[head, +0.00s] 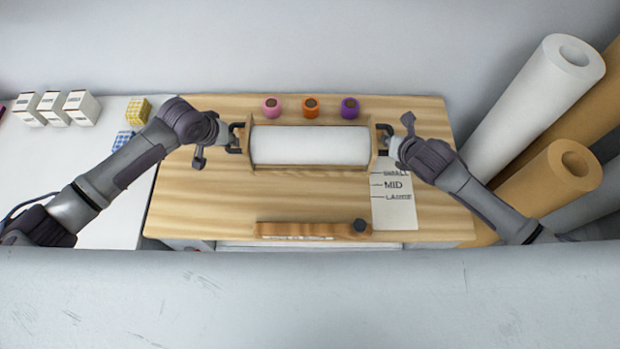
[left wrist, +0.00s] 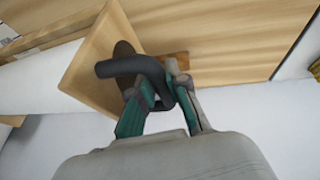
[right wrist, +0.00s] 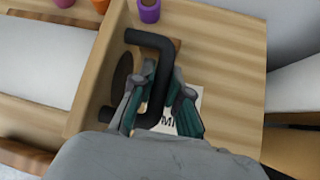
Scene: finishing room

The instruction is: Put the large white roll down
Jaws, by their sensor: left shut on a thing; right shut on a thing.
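The large white roll (head: 310,146) sits in a wooden holder (head: 251,157) with end plates, at the back middle of the wooden table. A black handle stands on each end plate. My left gripper (head: 235,139) is shut on the left handle (left wrist: 125,67), and my right gripper (head: 388,140) is shut on the right handle (right wrist: 152,38). The roll lies level, left to right, between them. I cannot tell whether the holder touches the tabletop. The roll's edge also shows in the left wrist view (left wrist: 40,82) and the right wrist view (right wrist: 45,60).
Pink (head: 271,106), orange (head: 311,107) and purple (head: 349,107) spools stand behind the roll. A size card (head: 394,215) and a wooden bar with a dark knob (head: 315,229) lie in front. Tall rolls (head: 530,105) lean at the right. White boxes (head: 82,106) stand at the left.

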